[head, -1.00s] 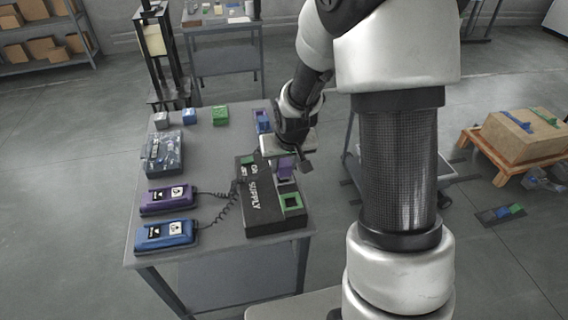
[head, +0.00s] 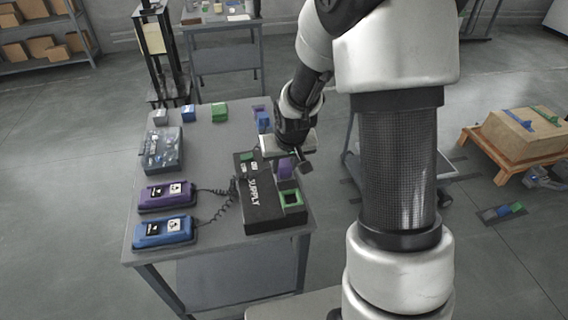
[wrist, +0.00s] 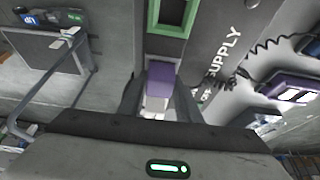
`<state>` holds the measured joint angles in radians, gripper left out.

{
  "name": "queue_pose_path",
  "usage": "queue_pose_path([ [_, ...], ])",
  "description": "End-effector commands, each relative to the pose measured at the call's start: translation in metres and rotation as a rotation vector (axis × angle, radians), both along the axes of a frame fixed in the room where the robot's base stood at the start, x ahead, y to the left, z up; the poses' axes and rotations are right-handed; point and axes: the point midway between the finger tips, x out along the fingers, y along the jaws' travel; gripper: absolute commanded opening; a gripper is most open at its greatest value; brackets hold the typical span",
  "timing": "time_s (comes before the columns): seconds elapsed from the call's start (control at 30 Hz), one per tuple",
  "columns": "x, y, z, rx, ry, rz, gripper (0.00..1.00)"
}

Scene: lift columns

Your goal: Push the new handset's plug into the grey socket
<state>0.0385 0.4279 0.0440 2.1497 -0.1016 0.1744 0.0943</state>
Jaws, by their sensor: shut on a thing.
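My gripper (wrist: 157,102) is low over the black supply box (head: 262,218), at its far right part. In the wrist view its fingers are closed around a pale piece, the plug (wrist: 157,104). A green-framed socket (head: 290,198) is at the box's near end. The purple handset (head: 166,195) and the blue handset (head: 164,231) lie left of the box, with coiled cords.
A clear-lidded case (head: 163,150) and several small coloured blocks, one green (head: 220,112), stand on the table's (head: 205,160) far left. A wooden pallet with a carton (head: 525,132) is on the floor at right. The table's middle is mostly clear.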

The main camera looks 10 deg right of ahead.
Motion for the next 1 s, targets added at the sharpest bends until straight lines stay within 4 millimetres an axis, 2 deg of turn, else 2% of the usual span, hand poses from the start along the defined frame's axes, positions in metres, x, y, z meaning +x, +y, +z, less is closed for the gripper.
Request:
queue_pose_path([
  [0.2,0.0012,0.0,0.001,0.0,-0.004,0.0,0.08],
  [0.23,0.0013,0.0,0.0012,0.0,-0.004,0.0,0.34],
  [0.33,0.0013,0.0,0.0012,0.0,-0.004,0.0,0.51],
  [0.53,0.001,0.0001,0.001,0.0,-0.003,0.0,0.53],
  [0.57,0.0009,0.0001,0.0008,0.0,-0.003,0.0,0.54],
  [0.6,0.0008,0.0,0.0007,0.0,-0.003,0.0,0.6],
  [1.0,0.0009,0.0,0.0044,0.0,-0.003,0.0,0.6],
])
